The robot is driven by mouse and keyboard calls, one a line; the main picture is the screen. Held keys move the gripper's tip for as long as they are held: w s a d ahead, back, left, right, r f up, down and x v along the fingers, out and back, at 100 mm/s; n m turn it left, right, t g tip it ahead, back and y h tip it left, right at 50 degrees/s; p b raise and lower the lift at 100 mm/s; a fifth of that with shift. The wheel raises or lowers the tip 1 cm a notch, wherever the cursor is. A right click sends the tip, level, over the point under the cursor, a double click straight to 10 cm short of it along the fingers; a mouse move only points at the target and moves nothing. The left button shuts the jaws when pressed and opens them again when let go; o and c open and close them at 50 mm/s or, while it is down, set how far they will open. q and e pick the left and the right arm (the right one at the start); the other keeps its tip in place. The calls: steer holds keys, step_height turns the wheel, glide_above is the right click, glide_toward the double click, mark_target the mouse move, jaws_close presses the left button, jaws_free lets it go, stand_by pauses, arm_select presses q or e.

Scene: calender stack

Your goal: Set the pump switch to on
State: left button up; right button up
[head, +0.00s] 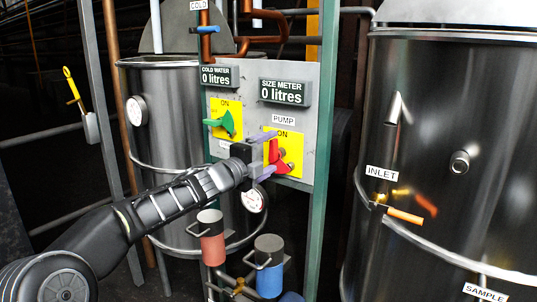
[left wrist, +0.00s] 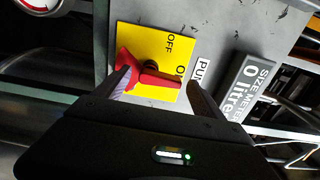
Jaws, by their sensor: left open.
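The pump switch is a red rotary handle (head: 277,156) on a yellow plate (head: 291,145) marked ON, under a PUMP label (head: 284,119) on the grey panel. My left gripper (head: 264,155) is at this switch, with its purple-tipped fingers above and below the handle. In the left wrist view the red handle (left wrist: 150,80) lies between the two open fingers, and the plate shows OFF and part of ON. I cannot tell whether a finger touches the handle. My left arm covers part of the panel's lower edge. My right gripper is not in view.
A green switch (head: 224,123) on another yellow plate sits left of the pump switch. Two displays, cold water (head: 220,77) and size meter (head: 285,92), read 0 litres. A red cylinder (head: 211,238) and a blue cylinder (head: 269,266) stand below. Steel tanks flank the panel.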

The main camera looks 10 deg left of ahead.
arm_select(q)
steer(key=b+v, duration=0.1)
steer(key=v, duration=0.6)
steer(key=shift+s+b, duration=0.3)
steer(key=shift+s, duration=0.05)
steer(key=shift+a, duration=0.1)
